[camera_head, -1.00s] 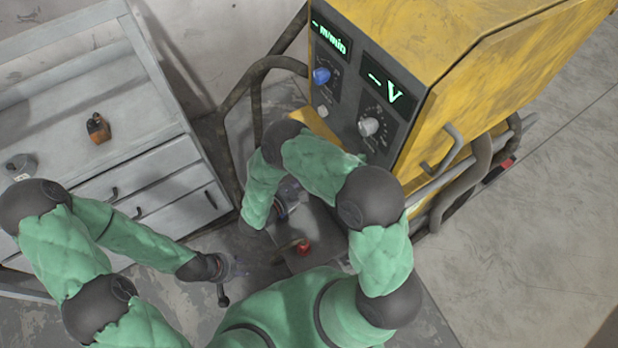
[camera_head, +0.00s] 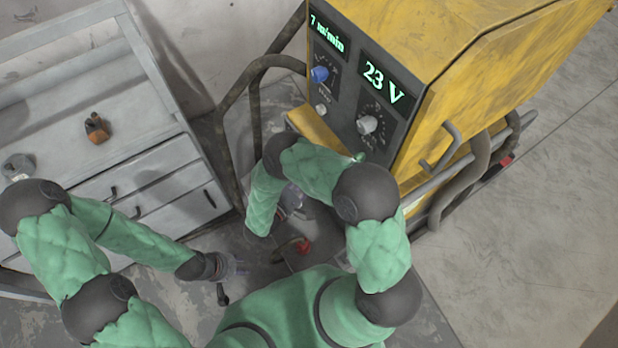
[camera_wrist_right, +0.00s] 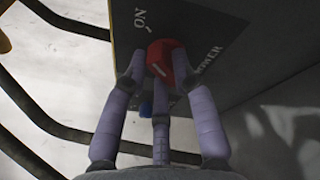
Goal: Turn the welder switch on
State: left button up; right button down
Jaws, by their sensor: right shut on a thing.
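The yellow welder (camera_head: 455,55) stands at the upper right in the head view. Its dark front panel has lit displays reading 7 m/min and 23 V (camera_head: 388,80). In the right wrist view the red power switch (camera_wrist_right: 166,58) sits on a dark plate marked ON and POWER. My right gripper (camera_wrist_right: 160,78) has its purple fingers closed around the red switch. In the head view this gripper (camera_head: 291,200) is below the welder's front, partly behind my arm, and the switch is hidden. My left gripper (camera_head: 238,268) is low in the head view, away from the welder; its jaw opening is unclear.
A blue knob (camera_head: 319,74) and a grey knob (camera_head: 367,124) are on the welder's panel. Dark bent tubes (camera_head: 228,110) stand left of the welder. A grey drawer cabinet (camera_head: 150,165) at the left carries an orange-brown object (camera_head: 97,128). Floor at the right is clear.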

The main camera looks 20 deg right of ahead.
dwell(0.4)
jog(key=c, duration=1)
grip_release()
notch_tip(320, 180, up, 10)
jog(key=shift+s+a+f, duration=0.1)
